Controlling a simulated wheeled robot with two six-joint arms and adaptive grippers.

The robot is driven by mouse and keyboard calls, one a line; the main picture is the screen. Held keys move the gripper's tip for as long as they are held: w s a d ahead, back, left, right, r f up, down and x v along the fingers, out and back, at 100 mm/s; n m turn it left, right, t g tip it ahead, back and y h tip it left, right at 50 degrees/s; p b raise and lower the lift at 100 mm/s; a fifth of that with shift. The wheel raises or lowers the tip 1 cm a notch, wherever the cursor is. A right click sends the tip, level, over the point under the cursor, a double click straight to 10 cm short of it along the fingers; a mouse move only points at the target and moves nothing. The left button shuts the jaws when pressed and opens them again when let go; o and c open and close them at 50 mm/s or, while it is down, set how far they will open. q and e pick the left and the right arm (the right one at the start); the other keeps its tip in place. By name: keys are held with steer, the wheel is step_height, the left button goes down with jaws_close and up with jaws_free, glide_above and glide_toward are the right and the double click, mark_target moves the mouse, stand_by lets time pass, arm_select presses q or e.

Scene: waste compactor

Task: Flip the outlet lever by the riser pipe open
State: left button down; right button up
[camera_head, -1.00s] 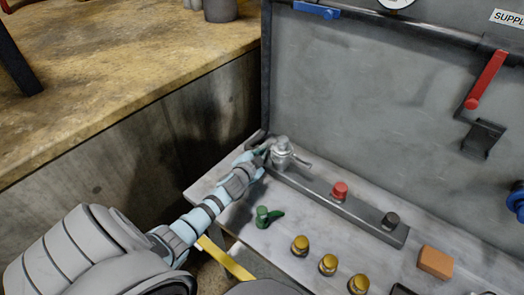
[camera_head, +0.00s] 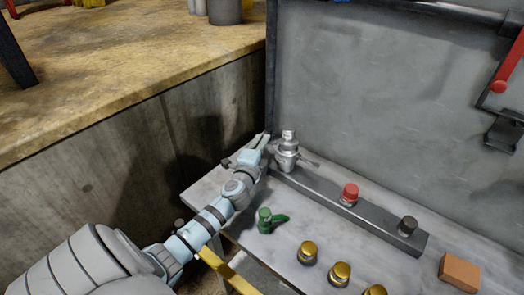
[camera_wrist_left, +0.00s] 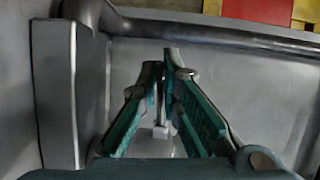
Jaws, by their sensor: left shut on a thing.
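My left gripper (camera_head: 263,143) is at the back left corner of the bench, close beside the dark riser pipe (camera_head: 272,70) and just left of a silver valve (camera_head: 287,152). The valve's handle points right. In the left wrist view, the teal-padded fingers (camera_wrist_left: 166,70) converge on a thin grey part (camera_wrist_left: 160,132) that looks like the outlet lever. The fingers hide most of it, so I cannot tell its exact angle. My right gripper is not in view.
The grey bench (camera_head: 225,190) carries a green-handled valve (camera_head: 266,220), a rail with a red knob (camera_head: 349,194) and a black knob (camera_head: 407,226), several brass knobs (camera_head: 308,252) and an orange block (camera_head: 459,271). A concrete wall (camera_head: 130,150) stands left. A red lever (camera_head: 508,65) hangs right.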

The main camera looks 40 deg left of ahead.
arm_select(q)
steer(key=shift+r+m+b, duration=0.25)
steer(key=shift+m+b, duration=0.1)
steer(key=shift+m, duration=0.25)
steer(key=shift+r+t, duration=0.1)
steer(key=shift+t, duration=0.2)
steer(key=c, duration=2.1)
jaws_free()
steer(key=shift+o, duration=0.2)
steer(key=shift+w, duration=0.1)
steer(key=v, duration=1.2)
